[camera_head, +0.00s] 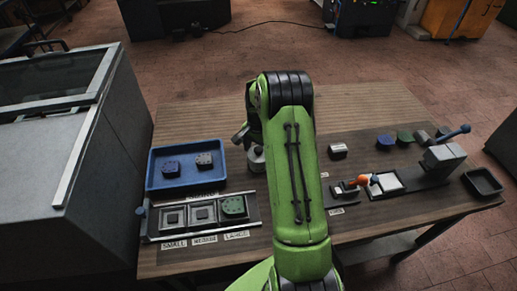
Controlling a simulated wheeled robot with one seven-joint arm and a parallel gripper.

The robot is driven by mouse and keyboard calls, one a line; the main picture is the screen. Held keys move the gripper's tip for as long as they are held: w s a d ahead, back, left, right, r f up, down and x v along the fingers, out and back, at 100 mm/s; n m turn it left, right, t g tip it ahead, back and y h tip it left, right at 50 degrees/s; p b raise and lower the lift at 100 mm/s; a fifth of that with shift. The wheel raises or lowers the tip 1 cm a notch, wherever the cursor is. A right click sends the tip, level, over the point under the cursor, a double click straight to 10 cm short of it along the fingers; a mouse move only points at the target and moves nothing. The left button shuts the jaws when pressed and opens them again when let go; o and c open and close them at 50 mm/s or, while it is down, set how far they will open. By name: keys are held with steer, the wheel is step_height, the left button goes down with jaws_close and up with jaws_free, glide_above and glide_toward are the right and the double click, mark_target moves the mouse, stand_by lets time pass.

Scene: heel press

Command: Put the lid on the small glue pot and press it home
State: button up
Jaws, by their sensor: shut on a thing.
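My gripper (241,134) shows in part at the left of my green arm, above the wooden table. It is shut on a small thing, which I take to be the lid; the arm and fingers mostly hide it. A small pale grey pot (257,160) stands just below and right of the gripper in the picture, partly behind my arm. It looks like the glue pot. I cannot tell whether the lid touches its rim.
A blue tray (150,184) with two parts stands to the left. A rack with labelled bays (168,237) lies in front of it. Right of my arm are a silver cylinder (338,151), an orange-knobbed fixture (362,181), a lever press (442,158) and a black tray (484,181).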

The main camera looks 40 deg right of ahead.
steer(key=shift+f, duration=0.3)
stand_by(0.6)
steer(key=o, duration=0.6)
steer(key=shift+o, duration=0.2)
steer(key=shift+r, duration=0.15)
steer(key=shift+r+p, duration=2.35)
steer(key=shift+r, duration=1.15)
steer(key=shift+f, duration=0.15)
